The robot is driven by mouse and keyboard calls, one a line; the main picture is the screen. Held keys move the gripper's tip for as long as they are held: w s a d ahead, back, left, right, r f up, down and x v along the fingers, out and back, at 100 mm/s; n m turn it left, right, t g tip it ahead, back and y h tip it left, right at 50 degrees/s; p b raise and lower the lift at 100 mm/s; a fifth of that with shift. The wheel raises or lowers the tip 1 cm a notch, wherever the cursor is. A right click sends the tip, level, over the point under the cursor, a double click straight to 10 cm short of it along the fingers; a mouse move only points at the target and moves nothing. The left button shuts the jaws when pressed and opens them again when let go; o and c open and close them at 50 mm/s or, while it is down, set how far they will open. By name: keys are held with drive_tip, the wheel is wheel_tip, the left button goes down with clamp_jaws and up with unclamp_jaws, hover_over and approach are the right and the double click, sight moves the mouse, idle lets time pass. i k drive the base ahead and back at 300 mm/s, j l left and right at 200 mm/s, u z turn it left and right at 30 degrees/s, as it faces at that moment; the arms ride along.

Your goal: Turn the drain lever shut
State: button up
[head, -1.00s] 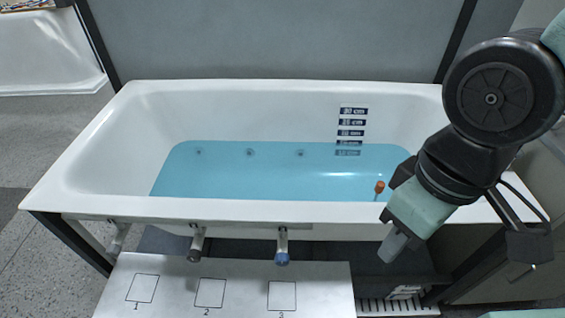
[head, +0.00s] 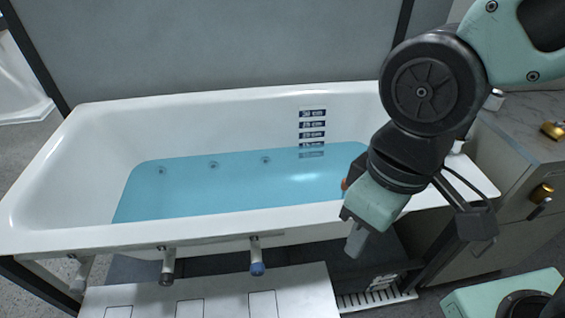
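The white bathtub (head: 200,238) holds blue water (head: 230,185) in the head view. I cannot make out for certain which part is the drain lever. Three short pipe fittings hang below the front rim: a grey one at the left (head: 80,272), a dark-ended one in the middle (head: 167,265) and a blue-ended one (head: 257,256). A small orange piece (head: 344,184) shows beside my wrist, mostly hidden by it. My gripper (head: 355,242) points down in front of the tub's front rim, right of the blue-ended fitting and apart from it. Its finger opening cannot be made out.
A white board (head: 215,280) with marked squares lies below the fittings. A slotted grate (head: 375,299) is on the floor beside it. A grey cabinet (head: 515,165) with brass-coloured knobs stands at the right. A depth scale (head: 312,133) is on the tub's back wall.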

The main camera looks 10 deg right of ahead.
sight(540, 208)
drive_tip(key=z, duration=1.65)
drive_tip(key=l, duration=1)
drive_tip(key=i+z, duration=0.05)
